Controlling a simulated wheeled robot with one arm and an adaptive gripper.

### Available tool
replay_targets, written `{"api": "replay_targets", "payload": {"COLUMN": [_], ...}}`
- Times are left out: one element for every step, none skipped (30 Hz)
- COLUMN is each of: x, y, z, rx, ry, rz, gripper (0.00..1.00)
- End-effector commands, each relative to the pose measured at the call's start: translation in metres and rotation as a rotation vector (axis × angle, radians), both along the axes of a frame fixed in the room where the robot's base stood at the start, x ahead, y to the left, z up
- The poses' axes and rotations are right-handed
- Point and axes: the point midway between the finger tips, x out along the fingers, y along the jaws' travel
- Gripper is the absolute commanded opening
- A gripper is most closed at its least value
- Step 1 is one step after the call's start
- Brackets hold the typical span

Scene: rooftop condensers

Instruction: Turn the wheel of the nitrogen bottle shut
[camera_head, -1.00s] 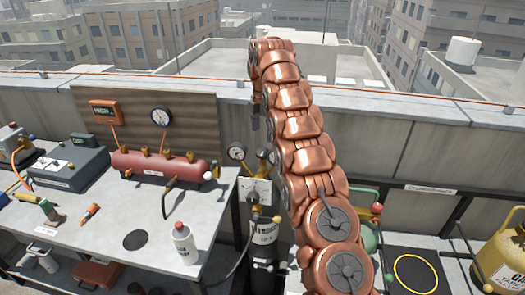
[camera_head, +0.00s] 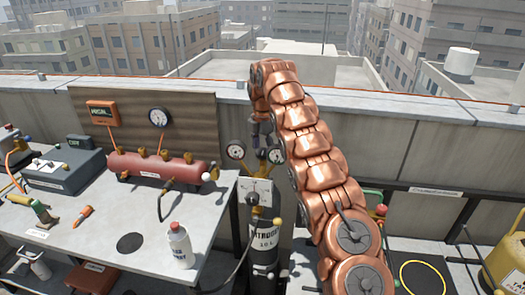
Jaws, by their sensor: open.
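The nitrogen bottle (camera_head: 264,237) stands upright at the right end of the bench, dark with a white label. Brass valve fittings and two round gauges, the left one (camera_head: 235,149) and the right one (camera_head: 277,156), sit above it. A pale plate with small print (camera_head: 256,187) is in front of the fittings. I cannot clearly make out the wheel among the brass parts. My gripper (camera_head: 262,142) hangs down from the arm's end, just above the fittings between the gauges. It is open, small and dark in the picture; I cannot tell whether it touches anything.
The bench (camera_head: 85,240) on the left holds a red manifold (camera_head: 158,168), a grey device (camera_head: 65,166) and a white bottle with a red cap (camera_head: 179,246). A black hose runs beside the nitrogen bottle. A yellow cylinder (camera_head: 507,250) stands at the right. The parapet (camera_head: 420,155) is behind.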

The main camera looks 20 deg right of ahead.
Motion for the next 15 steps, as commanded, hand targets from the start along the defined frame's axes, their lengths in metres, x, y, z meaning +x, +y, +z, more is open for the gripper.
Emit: {"api": "replay_targets", "payload": {"x": [0.0, 0.0, 0.0001, 0.0001, 0.0002, 0.0001, 0.0002, 0.0001, 0.0002, 0.0002, 0.0002, 0.0002, 0.0002, 0.0003, 0.0003], "y": [-0.0001, 0.0, 0.0, 0.0, 0.0, -0.0001, -0.0001, -0.0001, 0.0, 0.0, 0.0, 0.0, 0.0, 0.0001, 0.0001], "z": [-0.0002, -0.0002, -0.0002, -0.0001, 0.0, -0.0001, 0.0, -0.0001, 0.0, 0.0, 0.0, 0.0, 0.0, 0.0, 0.0], "rx": [0.0, 0.0, 0.0, 0.0, 0.0, 0.0, 0.0, 0.0, 0.0, 0.0, 0.0, 0.0, 0.0, 0.0, 0.0], "ry": [0.0, 0.0, 0.0, -0.001, -0.001, -0.001, -0.001, -0.001, -0.001, -0.001, -0.001, -0.001, -0.001, -0.001, -0.001], "rz": [0.0, 0.0, 0.0, 0.0, 0.0, 0.0, 0.0, 0.0, 0.0, 0.0, 0.0, 0.0, 0.0, 0.0, 0.0], "gripper": [0.77, 0.77, 0.77, 0.77, 0.77, 0.77, 0.77, 0.74, 0.7, 0.67, 0.64, 0.6, 0.56, 0.53, 0.49]}}
